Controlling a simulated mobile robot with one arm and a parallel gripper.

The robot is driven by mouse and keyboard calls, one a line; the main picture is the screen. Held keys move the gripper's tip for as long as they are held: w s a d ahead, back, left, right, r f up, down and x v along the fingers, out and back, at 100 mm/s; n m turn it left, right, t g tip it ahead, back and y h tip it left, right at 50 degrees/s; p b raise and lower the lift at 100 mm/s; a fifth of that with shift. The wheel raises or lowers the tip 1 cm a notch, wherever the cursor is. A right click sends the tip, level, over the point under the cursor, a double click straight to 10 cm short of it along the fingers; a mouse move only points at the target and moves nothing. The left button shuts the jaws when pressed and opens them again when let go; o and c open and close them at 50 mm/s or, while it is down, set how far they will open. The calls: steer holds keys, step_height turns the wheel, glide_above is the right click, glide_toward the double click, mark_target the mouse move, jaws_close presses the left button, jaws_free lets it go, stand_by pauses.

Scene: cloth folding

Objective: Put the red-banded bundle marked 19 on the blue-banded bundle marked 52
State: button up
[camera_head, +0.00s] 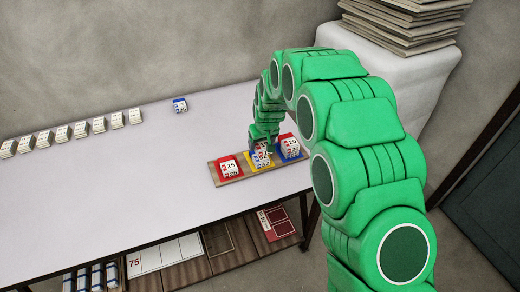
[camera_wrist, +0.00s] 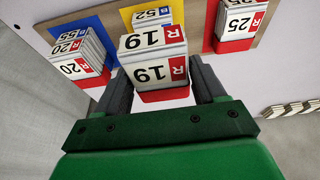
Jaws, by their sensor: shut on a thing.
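The red-banded bundle marked 19 (camera_wrist: 152,72) is between the fingers of my gripper (camera_wrist: 155,95) in the wrist view, and the gripper is shut on it. The bundle marked B 52 (camera_wrist: 152,16) shows just beyond it, over the yellow pad (camera_wrist: 178,9); the held bundle hides part of it. I cannot tell whether the two touch. In the head view my gripper (camera_head: 263,143) is over the middle, yellow part of the board, and my arm comes in from the right.
The board (camera_head: 216,181) also bears a red-banded bundle marked 25 (camera_head: 229,168) at left and bundles marked 20 and 55 (camera_head: 290,147) at right. A blue bundle (camera_head: 180,105) and a row of white bundles (camera_head: 80,129) lie further back. The table's (camera_head: 110,200) left front is clear.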

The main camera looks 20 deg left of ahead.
mark_target(260, 144)
steer(key=shift+w+a+f, duration=0.35)
steer(key=shift+w+f, duration=0.15)
steer(key=shift+f, duration=0.25)
steer(key=shift+w+a+f, duration=0.35)
steer(key=shift+w+f, duration=0.15)
steer(key=shift+f, duration=1.75)
steer(key=o, duration=1)
steer(key=shift+f, duration=0.1)
steer(key=shift+o, duration=0.2)
steer(key=v, duration=1.2)
